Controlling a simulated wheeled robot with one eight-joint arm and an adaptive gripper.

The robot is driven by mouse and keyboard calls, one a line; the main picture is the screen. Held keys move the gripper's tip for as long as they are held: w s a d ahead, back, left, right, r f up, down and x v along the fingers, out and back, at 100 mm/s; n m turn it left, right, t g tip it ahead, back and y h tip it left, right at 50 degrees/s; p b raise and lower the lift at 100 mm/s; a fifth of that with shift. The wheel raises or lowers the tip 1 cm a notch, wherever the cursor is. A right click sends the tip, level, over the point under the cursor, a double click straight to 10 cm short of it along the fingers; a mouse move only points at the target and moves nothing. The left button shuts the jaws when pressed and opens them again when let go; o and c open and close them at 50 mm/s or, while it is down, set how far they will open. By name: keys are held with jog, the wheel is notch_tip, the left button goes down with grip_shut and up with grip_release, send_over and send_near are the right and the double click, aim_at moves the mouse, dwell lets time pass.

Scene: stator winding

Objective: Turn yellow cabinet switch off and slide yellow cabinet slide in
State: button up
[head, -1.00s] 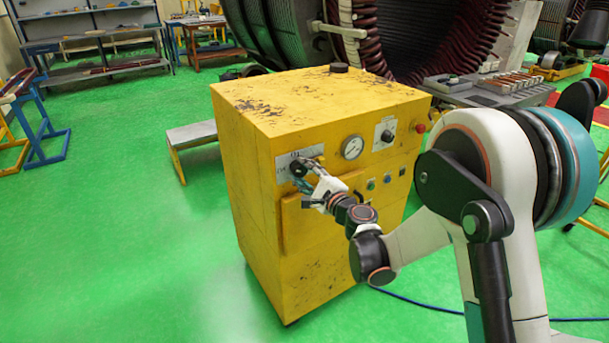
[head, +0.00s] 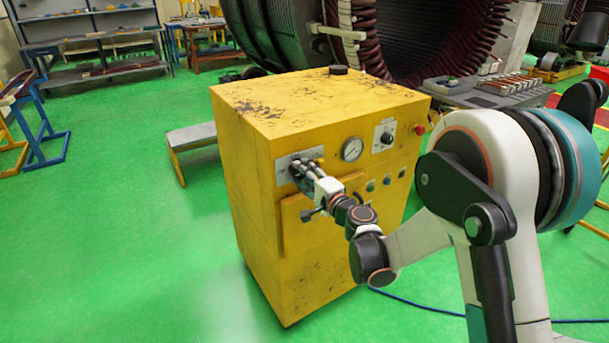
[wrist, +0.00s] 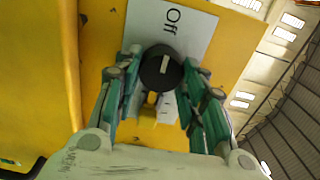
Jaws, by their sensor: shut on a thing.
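The yellow cabinet (head: 255,190) stands upright on the green floor. Its switch is a black round knob (wrist: 161,68) on a grey plate (head: 310,154) at the upper left of the front. In the wrist view, the plate's "Off" label (wrist: 173,14) shows beside the knob, and the knob's white mark points roughly toward it. My gripper (head: 298,168) reaches the plate from the front, its fingers shut on the knob from both sides; the wrist view shows it too (wrist: 160,80). A raised yellow panel (head: 292,228) lies below the plate, partly behind my arm; I cannot tell whether it is the slide.
A pressure gauge (head: 352,149), a second knob (head: 387,137) and a red button (head: 420,128) sit to the right on the front. A small black object (head: 338,69) is on the cabinet top. A large stator (head: 400,40) stands behind.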

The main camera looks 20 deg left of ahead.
jog(key=o, duration=1.1)
jog(key=shift+c, duration=0.2)
jog(key=v, duration=1.2)
